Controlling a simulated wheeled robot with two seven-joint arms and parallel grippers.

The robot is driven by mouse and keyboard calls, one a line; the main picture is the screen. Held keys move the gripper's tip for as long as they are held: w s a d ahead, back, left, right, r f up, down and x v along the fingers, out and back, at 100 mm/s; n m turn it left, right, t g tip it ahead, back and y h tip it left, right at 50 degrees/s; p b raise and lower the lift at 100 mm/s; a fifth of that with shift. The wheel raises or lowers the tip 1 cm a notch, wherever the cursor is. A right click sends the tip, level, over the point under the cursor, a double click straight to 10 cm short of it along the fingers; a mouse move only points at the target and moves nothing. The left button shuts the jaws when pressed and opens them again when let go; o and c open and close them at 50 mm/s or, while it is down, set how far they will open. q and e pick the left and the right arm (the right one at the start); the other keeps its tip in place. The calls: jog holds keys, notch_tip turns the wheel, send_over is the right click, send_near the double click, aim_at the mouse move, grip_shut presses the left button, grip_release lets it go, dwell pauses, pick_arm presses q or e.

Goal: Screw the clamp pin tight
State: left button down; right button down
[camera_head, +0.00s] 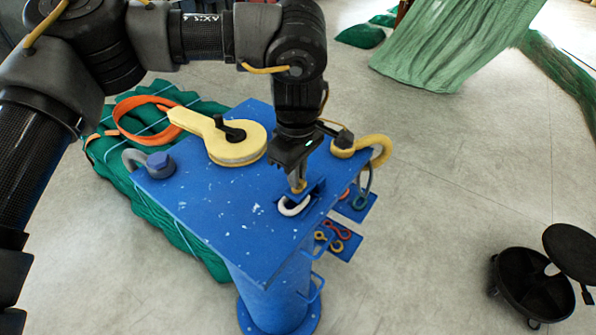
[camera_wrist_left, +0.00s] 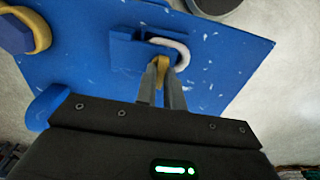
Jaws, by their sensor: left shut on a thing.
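My left gripper (camera_head: 298,184) reaches straight down over the right part of the blue tabletop. Its fingers are shut on a small brass-coloured piece, which looks like the clamp pin (camera_wrist_left: 162,66). The pin is at a blue bracket (camera_wrist_left: 124,47) on the tabletop, beside a white U-shaped shackle (camera_wrist_left: 181,48). In the head view the white shackle (camera_head: 293,209) lies just below the fingertips. The fingers hide part of the pin, so I cannot tell how deep it sits. My right gripper is not in view.
The blue table (camera_head: 200,212) carries a yellow round block with a handle (camera_head: 236,140), a grey shackle with a blue knob (camera_head: 160,163) and a yellow hook (camera_head: 374,147). Small shackles hang on blue side plates (camera_head: 341,241).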

pick_arm(q)
jog(key=shift+w+r, duration=0.1)
jog(key=shift+r, duration=0.05)
jog(key=c, duration=1.5)
grip_release()
notch_tip(320, 180, up, 11)
jog(key=b, duration=0.2)
jog(key=shift+b, duration=0.4)
jog(key=shift+f, duration=0.2)
